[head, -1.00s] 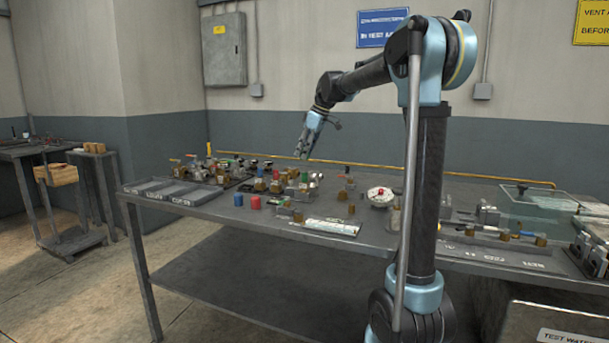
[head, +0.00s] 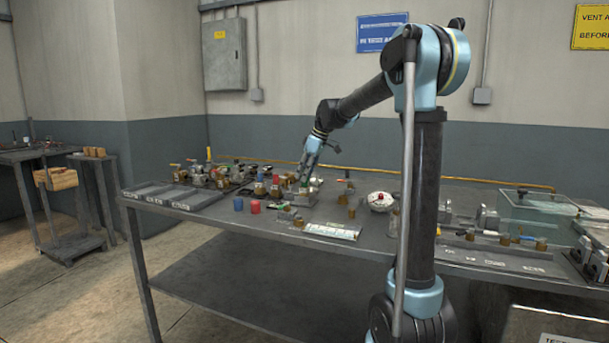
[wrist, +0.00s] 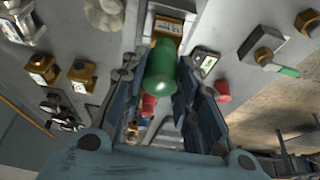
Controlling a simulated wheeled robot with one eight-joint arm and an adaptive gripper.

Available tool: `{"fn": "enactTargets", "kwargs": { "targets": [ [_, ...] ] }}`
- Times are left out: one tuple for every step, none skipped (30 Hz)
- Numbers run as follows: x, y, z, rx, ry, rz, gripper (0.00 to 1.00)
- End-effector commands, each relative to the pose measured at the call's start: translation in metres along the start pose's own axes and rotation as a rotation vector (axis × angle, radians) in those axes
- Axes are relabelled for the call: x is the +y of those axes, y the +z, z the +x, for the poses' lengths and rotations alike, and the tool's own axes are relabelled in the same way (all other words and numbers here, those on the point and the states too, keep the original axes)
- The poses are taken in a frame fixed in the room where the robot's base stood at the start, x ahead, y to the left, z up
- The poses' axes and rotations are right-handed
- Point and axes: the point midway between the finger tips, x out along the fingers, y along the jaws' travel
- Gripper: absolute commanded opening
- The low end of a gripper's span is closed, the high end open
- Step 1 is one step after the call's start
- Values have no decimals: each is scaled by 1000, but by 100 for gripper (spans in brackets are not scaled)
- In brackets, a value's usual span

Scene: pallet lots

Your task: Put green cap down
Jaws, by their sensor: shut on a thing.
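In the wrist view, a green cap (wrist: 160,70) sits between the two fingers of my gripper (wrist: 162,85), which is shut on it. In the head view, my gripper (head: 306,178) points down just above the cluttered middle of the metal table (head: 375,240). The cap itself is too small to make out clearly there.
Several brass fittings and valves crowd the table around my gripper. Shallow labelled trays (head: 160,196) lie at the table's left end. A pale sheet or plate (head: 332,231) lies near the front edge.

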Motion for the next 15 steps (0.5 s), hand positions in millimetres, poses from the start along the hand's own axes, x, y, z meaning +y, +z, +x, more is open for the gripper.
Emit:
{"fn": "enactTargets", "kwargs": {
  "targets": [
    [0,0,1,0,0,0,5],
    [0,1,2,0,0,0,5],
    [0,1,3,0,0,0,5],
    [0,1,4,0,0,0,5],
    [0,1,4,0,0,0,5],
    [0,2,5,0,0,-1,5],
    [0,2,6,0,0,-1,5],
    [0,2,6,0,0,-1,5],
    [0,2,7,0,0,-1,5],
    [-1,2,8,0,-1,-2,5],
    [-1,2,9,0,-1,-2,5],
    [-1,3,10,0,-1,-2,5],
    [-1,3,10,0,-1,-2,5],
    [-1,3,10,0,-1,-2,5],
    [-1,3,10,0,-1,-2,30]
  ]
}}
